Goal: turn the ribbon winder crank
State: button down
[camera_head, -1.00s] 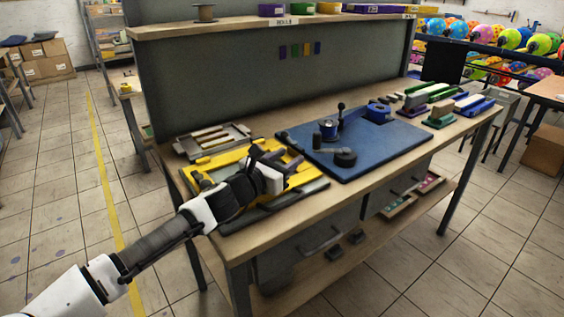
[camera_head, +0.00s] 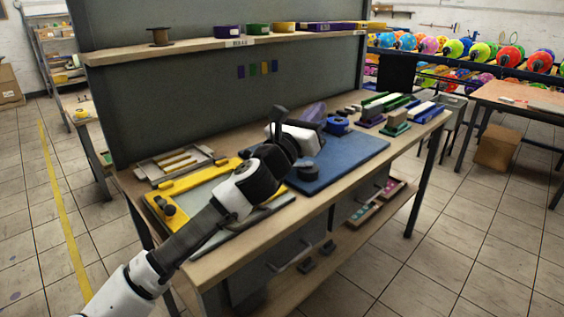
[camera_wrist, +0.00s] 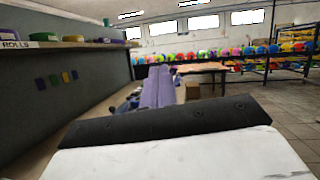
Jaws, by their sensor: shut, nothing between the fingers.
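My gripper (camera_head: 314,112) is shut and empty, its purple fingers pressed together above the blue board (camera_head: 352,158). The fingers (camera_wrist: 158,88) point forward in the wrist view. In the head view my gripper and wrist cover most of the ribbon winder, including its upright post and crank arm. I cannot tell whether the fingers touch the crank. A dark round piece (camera_head: 308,170) shows on the board just below my wrist.
A yellow frame (camera_head: 172,209) lies on the bench left of the board, partly under my arm. A grey tray (camera_head: 176,163) sits behind it. Blocks and pads (camera_head: 396,122) stand at the right end. A shelf (camera_head: 200,47) with rolls runs above.

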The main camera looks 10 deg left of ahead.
jog(key=s+d+r+n+t+y, duration=0.1)
jog(key=s+r+n+t+y, duration=0.2)
jog(key=r+n, duration=0.35)
jog(key=s+d+r+n+t+y, duration=0.1)
jog(key=s+r+n+t+y, duration=0.15)
jog(key=r+n+t, duration=0.4)
notch_tip(320, 180, down, 26)
jog(key=w+a+n+g+y+p, duration=0.2)
jog(key=n+g+y, duration=1.2)
jog(key=n+g, duration=0.2)
jog(key=p+x, duration=0.1)
jog(key=x, duration=0.7)
jog(key=p+x, duration=0.1)
jog(key=x, duration=0.4)
jog(key=shift+w+r+p, duration=0.15)
jog(key=shift+r+p, duration=0.15)
jog(key=shift+r, duration=0.05)
jog(key=shift+r+h, duration=0.1)
jog(key=shift+h, duration=0.15)
